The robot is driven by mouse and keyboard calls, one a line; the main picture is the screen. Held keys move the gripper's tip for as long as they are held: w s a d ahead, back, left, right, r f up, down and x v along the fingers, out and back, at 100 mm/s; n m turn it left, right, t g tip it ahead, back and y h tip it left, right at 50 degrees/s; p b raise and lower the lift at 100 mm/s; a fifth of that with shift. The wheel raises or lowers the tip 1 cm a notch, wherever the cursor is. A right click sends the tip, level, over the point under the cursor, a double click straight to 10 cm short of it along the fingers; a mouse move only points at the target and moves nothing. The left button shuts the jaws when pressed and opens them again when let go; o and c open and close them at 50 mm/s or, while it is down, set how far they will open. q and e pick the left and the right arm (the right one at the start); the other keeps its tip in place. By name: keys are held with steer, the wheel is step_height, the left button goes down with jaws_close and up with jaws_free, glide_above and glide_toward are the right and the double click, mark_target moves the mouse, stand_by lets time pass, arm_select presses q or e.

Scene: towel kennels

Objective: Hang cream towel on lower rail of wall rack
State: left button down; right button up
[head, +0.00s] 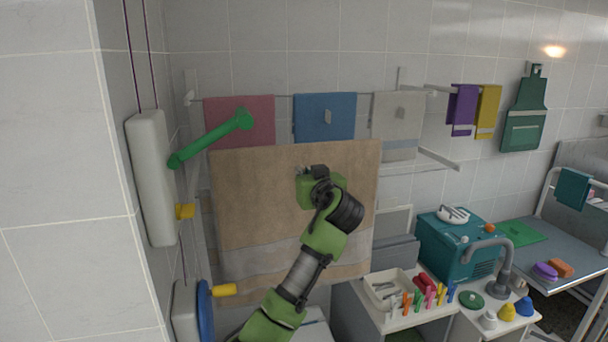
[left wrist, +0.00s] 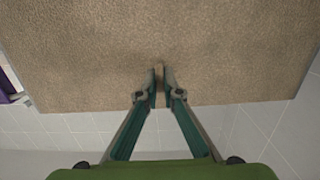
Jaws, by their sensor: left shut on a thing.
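The cream towel (head: 255,200) is a large tan sheet with a grey band near its bottom. It hangs spread out in front of the wall rack (head: 190,98). My left gripper (head: 312,172) is shut on the towel's cloth near its upper middle. In the left wrist view, the fingertips (left wrist: 160,78) pinch a small fold of the towel (left wrist: 90,60). The lower rail's right bracket (head: 438,158) shows to the right of the towel. Most of the lower rail is hidden behind the towel, so I cannot tell whether they touch. My right gripper is not in view.
Pink (head: 245,120), blue (head: 325,117) and light grey (head: 398,125) towels hang on the upper rail. A green handle (head: 210,140) sticks out at the left. A counter at lower right holds a tray (head: 388,288), a teal box (head: 455,245) and a faucet (head: 505,262).

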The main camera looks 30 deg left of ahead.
arm_select(q)
steer(key=shift+f+b, duration=1.25)
steer(key=shift+f, duration=0.2)
steer(key=shift+a+f+b, duration=0.1)
steer(key=shift+f+b, duration=1.2)
steer(key=shift+f, duration=0.25)
steer(key=shift+w+a+f+b, duration=0.1)
steer(key=shift+w+f+b, duration=0.05)
steer(key=shift+f+b, duration=0.95)
steer(key=shift+f, duration=0.1)
